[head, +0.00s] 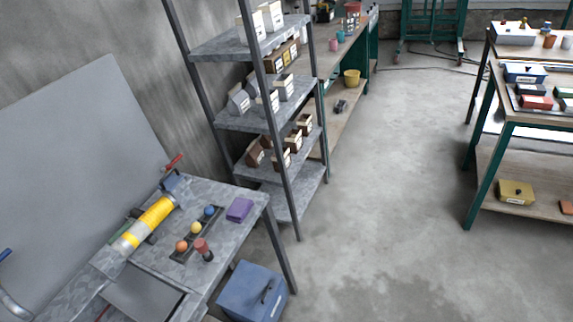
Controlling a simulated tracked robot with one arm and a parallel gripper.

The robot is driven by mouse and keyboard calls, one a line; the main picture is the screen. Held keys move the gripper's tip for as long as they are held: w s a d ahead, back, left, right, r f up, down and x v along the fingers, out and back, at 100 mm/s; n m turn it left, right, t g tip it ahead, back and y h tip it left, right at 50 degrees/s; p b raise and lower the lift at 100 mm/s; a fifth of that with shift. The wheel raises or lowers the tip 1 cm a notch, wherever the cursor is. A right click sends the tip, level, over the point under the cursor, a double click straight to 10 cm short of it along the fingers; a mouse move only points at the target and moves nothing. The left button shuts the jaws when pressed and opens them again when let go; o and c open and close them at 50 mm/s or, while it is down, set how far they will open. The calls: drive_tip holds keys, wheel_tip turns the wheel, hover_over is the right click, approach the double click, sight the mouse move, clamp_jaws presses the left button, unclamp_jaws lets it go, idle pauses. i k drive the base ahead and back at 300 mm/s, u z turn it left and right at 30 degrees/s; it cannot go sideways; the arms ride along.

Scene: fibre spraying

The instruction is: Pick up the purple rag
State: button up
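The purple rag (239,209) is a small, flat, folded block. It lies on the grey metal table (231,188) at the lower left, close to the table's right end. Nothing covers it. My gripper does not show in the head view, so I cannot see where it is relative to the rag or whether it is open.
Left of the rag, a dark rack (183,246) holds coloured balls, with a red-topped object (203,250) beside it. A yellow-and-white cylinder (148,224) lies farther left. A shelf unit (259,122) stands behind. A blue box (252,292) sits below. Floor at right is open.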

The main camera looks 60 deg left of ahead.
sight(240, 208)
drive_tip(key=u, duration=0.2)
drive_tip(key=i, duration=1.3)
drive_tip(key=u, duration=0.9)
drive_tip(key=i, duration=0.45)
drive_tip(key=u, duration=0.3)
drive_tip(key=k, duration=0.9)
drive_tip(key=u, duration=0.2)
drive_tip(key=i, duration=0.95)
drive_tip(key=z, duration=0.1)
